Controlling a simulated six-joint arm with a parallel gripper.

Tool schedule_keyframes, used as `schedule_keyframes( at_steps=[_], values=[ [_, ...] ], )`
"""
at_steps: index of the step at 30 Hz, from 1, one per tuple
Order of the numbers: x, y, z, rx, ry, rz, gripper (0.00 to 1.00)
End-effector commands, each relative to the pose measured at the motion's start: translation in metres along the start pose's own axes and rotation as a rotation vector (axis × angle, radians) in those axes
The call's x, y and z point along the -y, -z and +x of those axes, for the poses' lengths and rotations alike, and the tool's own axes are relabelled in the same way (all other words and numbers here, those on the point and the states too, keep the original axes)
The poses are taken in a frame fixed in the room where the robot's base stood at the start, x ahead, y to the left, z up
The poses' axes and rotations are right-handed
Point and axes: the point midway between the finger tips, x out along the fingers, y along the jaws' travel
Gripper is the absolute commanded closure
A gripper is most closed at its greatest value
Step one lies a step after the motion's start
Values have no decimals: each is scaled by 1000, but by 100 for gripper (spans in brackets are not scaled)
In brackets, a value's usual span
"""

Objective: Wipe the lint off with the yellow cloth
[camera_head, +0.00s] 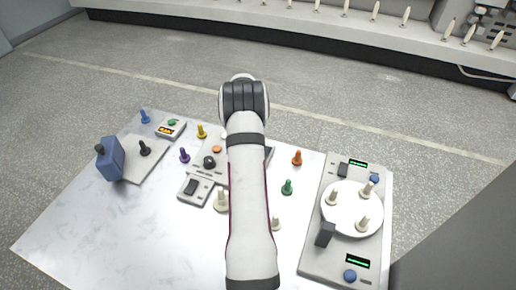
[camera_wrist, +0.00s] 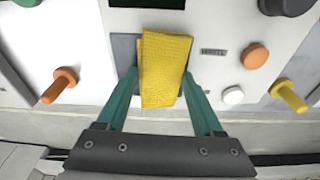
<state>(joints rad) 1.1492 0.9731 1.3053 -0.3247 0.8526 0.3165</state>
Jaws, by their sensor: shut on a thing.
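The yellow cloth (camera_wrist: 165,68) is folded and sits between the teal fingers of my gripper (camera_wrist: 160,76) in the wrist view. My gripper is shut on it. The cloth hangs over a dark grey pad (camera_wrist: 124,47) on a light grey panel (camera_wrist: 215,25); I cannot tell whether it touches the pad. No lint can be made out; the cloth covers much of the pad. In the head view my arm hides the gripper and the cloth, and only the right edge of the pad (camera_head: 269,153) shows.
An orange bobbin (camera_wrist: 60,85) and a yellow bobbin (camera_wrist: 289,95) stand on either side of the panel, with an orange button (camera_wrist: 254,56) and white button (camera_wrist: 233,96) between. In the head view, a console with a white turntable (camera_head: 350,222) is at right. The table's front left (camera_head: 110,225) is clear.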

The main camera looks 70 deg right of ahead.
Motion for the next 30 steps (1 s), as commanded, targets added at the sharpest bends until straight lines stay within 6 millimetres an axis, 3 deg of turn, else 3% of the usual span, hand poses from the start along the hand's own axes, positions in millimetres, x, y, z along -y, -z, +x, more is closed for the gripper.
schedule_keyframes(
  at_steps=[10,13,30],
  values=[
    [26,0,-3,-1,0,0,92],
    [26,3,-24,-3,2,1,92],
    [26,10,-72,-1,1,0,92]
  ],
)
